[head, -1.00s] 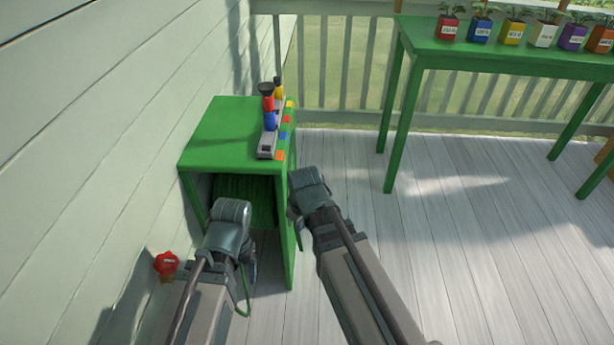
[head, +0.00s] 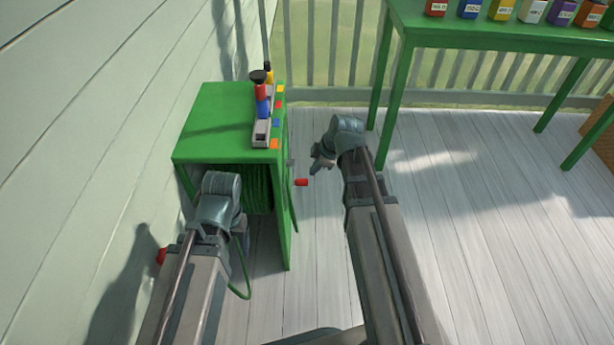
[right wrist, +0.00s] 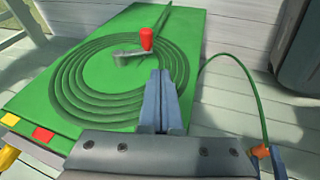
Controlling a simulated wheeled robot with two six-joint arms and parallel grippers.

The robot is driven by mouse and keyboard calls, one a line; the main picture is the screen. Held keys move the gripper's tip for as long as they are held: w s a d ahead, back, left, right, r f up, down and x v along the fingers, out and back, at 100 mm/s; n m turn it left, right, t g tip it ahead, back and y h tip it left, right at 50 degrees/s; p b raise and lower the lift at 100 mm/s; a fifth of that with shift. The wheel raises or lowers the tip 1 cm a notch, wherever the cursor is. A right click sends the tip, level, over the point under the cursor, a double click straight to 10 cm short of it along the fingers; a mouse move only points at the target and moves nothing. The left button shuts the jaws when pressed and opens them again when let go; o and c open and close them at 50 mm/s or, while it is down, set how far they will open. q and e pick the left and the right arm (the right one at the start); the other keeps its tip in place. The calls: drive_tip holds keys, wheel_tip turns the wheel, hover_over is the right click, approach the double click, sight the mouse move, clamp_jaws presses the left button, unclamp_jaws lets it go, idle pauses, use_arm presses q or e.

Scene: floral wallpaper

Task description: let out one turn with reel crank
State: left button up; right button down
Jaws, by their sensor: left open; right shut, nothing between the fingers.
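The reel crank's red knob (head: 301,182) sticks out from the right side of the green cabinet (head: 215,125). In the right wrist view the knob (right wrist: 147,40) sits on a grey crank arm (right wrist: 128,57) over green spiral rings on the cabinet's side panel. My right gripper (head: 317,165) is shut and empty. Its fingers (right wrist: 161,85) point at the panel just below the knob in that view, with no visible grip on it. My left gripper (head: 240,225) is at the cabinet's open front, its fingers largely hidden by its wrist. A green hose (head: 240,280) loops below it.
Coloured bottles or tools stand in a grey rack (head: 262,128) on the cabinet top. A red tap (head: 161,256) is on the left wall, partly hidden. A green table (head: 450,38) with coloured pots stands at the back right.

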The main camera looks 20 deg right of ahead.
drive_tip(key=b, duration=1)
approach(302, 184)
wheel_tip(302, 184, down, 4)
drive_tip(key=a, duration=0.2)
drive_tip(key=shift+w+d+f+b, duration=0.1)
drive_tip(key=shift+w+f+b, duration=0.6)
drive_tip(key=shift+w, duration=0.05)
drive_tip(key=shift+w+d+f, duration=0.1)
drive_tip(key=shift+w+f, duration=0.15)
drive_tip(key=shift+w, duration=0.05)
drive_tip(key=shift+w, duration=0.1)
